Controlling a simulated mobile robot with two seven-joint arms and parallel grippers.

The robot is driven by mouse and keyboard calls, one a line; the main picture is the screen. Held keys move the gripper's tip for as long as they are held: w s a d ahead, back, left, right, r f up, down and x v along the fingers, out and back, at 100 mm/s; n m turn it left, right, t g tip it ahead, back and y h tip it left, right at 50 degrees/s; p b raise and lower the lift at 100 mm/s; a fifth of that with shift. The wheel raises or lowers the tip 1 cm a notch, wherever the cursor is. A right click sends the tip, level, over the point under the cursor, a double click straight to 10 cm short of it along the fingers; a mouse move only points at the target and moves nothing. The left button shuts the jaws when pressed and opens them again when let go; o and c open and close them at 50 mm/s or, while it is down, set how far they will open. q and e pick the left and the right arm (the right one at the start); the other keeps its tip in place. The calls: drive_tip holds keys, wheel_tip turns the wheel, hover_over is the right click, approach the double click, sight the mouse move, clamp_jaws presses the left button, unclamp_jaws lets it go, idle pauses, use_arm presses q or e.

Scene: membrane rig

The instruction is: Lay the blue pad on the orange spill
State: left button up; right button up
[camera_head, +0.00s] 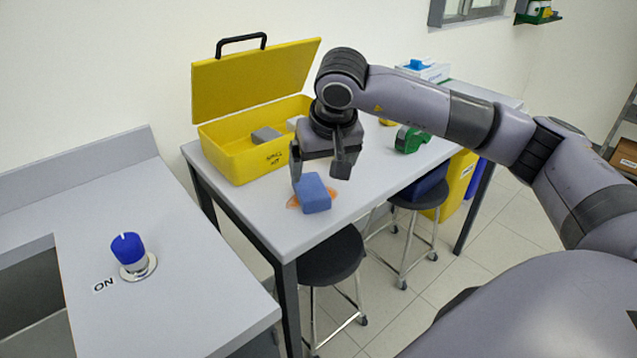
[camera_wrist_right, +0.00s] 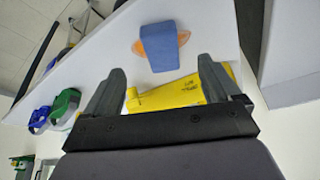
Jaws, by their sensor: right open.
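The blue pad (camera_head: 313,194) lies on the orange spill (camera_head: 293,202) on the grey table, near its front edge. The spill shows on both sides of the pad. In the right wrist view the blue pad (camera_wrist_right: 160,47) covers the middle of the orange spill (camera_wrist_right: 138,47). My right gripper (camera_head: 325,176) is open and empty just behind and above the pad, fingers pointing down. In the right wrist view its fingers (camera_wrist_right: 160,85) are spread, with the pad beyond the tips. My left gripper is not in view.
The open yellow spill kit box (camera_head: 237,160) stands behind the gripper with grey blocks inside. A green tape dispenser (camera_head: 408,139) is to the right. A blue knob (camera_head: 128,249) is on the left counter. Black stools (camera_head: 333,257) stand before the table.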

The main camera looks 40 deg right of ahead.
drive_tip(key=v, duration=0.2)
drive_tip(key=shift+s+r, duration=0.15)
drive_tip(key=shift+r, duration=0.05)
idle(0.4)
